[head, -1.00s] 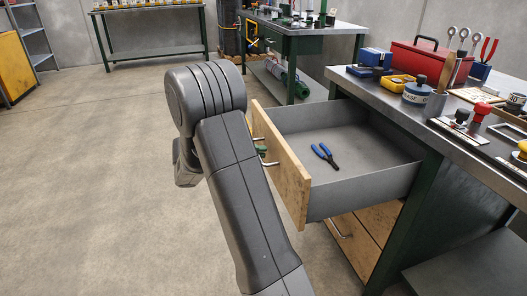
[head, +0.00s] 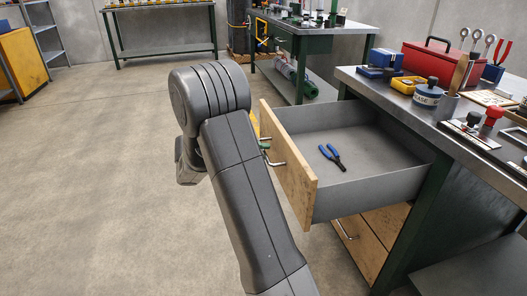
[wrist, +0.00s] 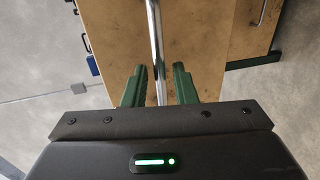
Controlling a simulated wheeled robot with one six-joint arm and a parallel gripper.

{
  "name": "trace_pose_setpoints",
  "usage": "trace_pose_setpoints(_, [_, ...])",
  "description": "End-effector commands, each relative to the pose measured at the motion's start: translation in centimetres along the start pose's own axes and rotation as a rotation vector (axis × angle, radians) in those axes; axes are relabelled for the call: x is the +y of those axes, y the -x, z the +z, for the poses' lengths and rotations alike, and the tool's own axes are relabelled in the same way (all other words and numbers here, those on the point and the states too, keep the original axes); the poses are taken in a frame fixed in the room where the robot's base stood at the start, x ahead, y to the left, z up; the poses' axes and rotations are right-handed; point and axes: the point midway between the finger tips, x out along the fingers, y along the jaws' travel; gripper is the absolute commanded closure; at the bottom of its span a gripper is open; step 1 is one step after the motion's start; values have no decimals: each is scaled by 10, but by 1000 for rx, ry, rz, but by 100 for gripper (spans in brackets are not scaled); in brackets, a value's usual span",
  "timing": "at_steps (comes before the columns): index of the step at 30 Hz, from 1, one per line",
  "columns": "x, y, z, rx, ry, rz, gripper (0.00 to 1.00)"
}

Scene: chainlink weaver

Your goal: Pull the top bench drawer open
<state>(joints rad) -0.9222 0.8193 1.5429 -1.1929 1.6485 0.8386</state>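The top bench drawer (head: 375,185) is pulled far out of the bench, with a grey inside and a wooden front (head: 286,168). Blue-handled pliers (head: 332,157) lie in it. Its metal bar handle (head: 275,157) is on the front; in the wrist view the bar (wrist: 154,35) runs down between my fingers. My gripper (wrist: 160,78) has two green fingers set apart, with a gap seen beside the bar. I cannot tell how deep the bar sits between them. In the head view my arm hides most of the gripper; a green finger shows beside the handle.
The bench top (head: 395,95) carries a red toolbox (head: 428,62), a round tin (head: 427,93) and several tools. A lower drawer (head: 362,240) is shut under the open one. The concrete floor to the left is clear. Another table (head: 318,28) stands behind.

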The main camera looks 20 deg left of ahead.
Motion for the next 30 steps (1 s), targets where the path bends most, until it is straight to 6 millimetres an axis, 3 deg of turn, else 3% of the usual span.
trace_pose_setpoints(9, [2,74,0,5,1,-1,75])
trace_pose_setpoints(15, [1,108,0,3,1,-1,75])
trace_pose_setpoints(21, [0,123,0,1,1,-2,75])
trace_pose_setpoints(30, [-1,124,0,0,1,-1,75])
